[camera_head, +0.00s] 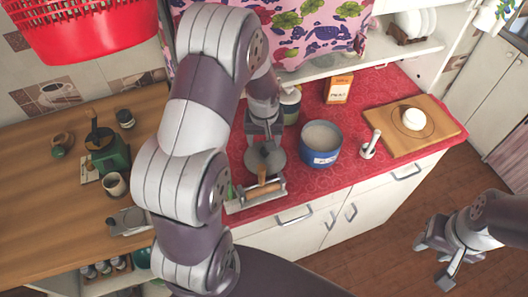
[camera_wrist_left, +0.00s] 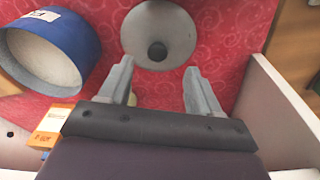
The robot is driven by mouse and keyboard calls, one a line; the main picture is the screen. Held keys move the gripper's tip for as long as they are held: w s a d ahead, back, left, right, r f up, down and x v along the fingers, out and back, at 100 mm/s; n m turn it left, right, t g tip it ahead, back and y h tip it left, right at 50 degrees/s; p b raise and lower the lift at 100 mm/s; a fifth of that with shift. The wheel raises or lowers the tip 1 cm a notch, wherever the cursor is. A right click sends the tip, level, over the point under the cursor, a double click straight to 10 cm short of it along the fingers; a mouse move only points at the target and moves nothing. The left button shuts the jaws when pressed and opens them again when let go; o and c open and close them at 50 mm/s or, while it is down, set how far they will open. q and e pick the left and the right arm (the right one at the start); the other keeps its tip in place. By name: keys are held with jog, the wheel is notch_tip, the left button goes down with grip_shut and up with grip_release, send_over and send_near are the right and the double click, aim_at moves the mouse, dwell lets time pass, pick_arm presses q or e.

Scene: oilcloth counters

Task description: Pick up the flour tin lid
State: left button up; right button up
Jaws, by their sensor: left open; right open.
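The flour tin lid (camera_head: 268,158) is a round grey disc lying on the red oilcloth, partly hidden by my left arm in the head view. In the left wrist view the lid (camera_wrist_left: 174,22) shows its dark round knob. My left gripper (camera_wrist_left: 160,88) is open and empty, its fingertips pointing towards the lid and apart from the knob. In the head view the left gripper (camera_head: 265,133) is above the counter at the lid's far side. The blue flour tin (camera_head: 321,158) stands open beside the lid with pale flour in it. My right gripper (camera_head: 440,266) is open over the floor.
A rolling pin (camera_head: 260,191) lies in a holder at the counter's front edge. An orange box (camera_head: 338,91) and a jar (camera_head: 290,106) stand behind. A white pestle-like tool (camera_head: 370,146) and a wooden board (camera_head: 443,129) with dough are to the right.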

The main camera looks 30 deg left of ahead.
aim_at(265, 155)
pick_arm(q)
jog(key=f, duration=0.2)
jog(key=w+f+p, duration=0.1)
jog(key=f, duration=0.3)
jog(key=shift+w+a+f, duration=0.15)
jog(key=shift+w+a, duration=0.1)
jog(key=shift+w, duration=0.15)
jog(key=shift+f, duration=0.3)
jog(key=shift+s, duration=0.3)
jog(key=shift+w, duration=0.1)
jog(key=c, duration=1.1)
